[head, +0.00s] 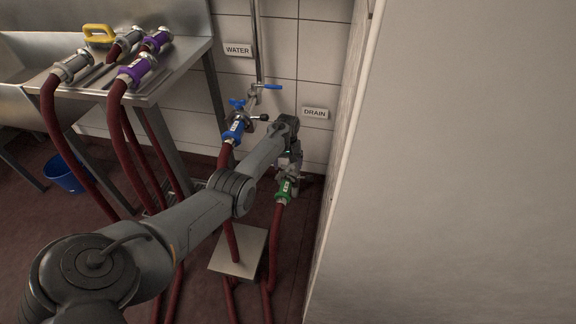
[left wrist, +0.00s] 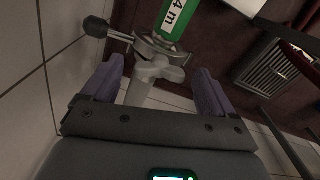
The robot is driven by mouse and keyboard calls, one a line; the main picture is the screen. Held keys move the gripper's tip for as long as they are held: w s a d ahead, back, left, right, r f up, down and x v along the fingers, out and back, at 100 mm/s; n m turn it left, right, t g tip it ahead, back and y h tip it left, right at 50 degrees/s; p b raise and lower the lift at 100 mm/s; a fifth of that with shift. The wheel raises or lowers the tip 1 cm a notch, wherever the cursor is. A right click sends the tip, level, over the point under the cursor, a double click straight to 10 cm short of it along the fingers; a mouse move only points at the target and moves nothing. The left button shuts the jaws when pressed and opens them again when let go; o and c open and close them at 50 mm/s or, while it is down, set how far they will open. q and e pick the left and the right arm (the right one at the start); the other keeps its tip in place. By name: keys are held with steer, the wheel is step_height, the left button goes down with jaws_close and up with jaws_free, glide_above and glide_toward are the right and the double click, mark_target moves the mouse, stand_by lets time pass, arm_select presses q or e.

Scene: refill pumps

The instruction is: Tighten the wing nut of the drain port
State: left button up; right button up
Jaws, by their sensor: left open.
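The drain port is on the wall below the DRAIN sign (head: 315,113), mostly hidden behind my left gripper (head: 290,160). A hose with a green coupling (head: 284,190) hangs just below it. In the left wrist view, the two purple-grey fingers of my left gripper (left wrist: 157,88) are spread wide. Grey metal parts of the port clamp (left wrist: 158,62) show between and beyond them, with room on both sides. I cannot tell for sure which of these is the wing nut. The green coupling (left wrist: 175,20) sits beyond the clamp, and a black ball-ended handle (left wrist: 95,27) sticks out left. My right gripper is not in view.
The water port with a blue coupling (head: 235,130) is left of the drain, close to my forearm. A wall panel (head: 450,160) stands close on the right. A steel bench (head: 185,65) holds more couplings.

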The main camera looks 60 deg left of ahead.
mark_target(288, 165)
arm_select(q)
steer(key=shift+c, duration=0.4)
steer(key=c, duration=1)
steer(key=shift+r+m+p, duration=0.1)
steer(key=shift+m+p, duration=0.2)
steer(key=shift+m, duration=0.5)
steer(key=o, duration=1.1)
step_height(288, 165, up, 11)
steer(key=p, duration=0.8)
steer(key=shift+f, duration=0.2)
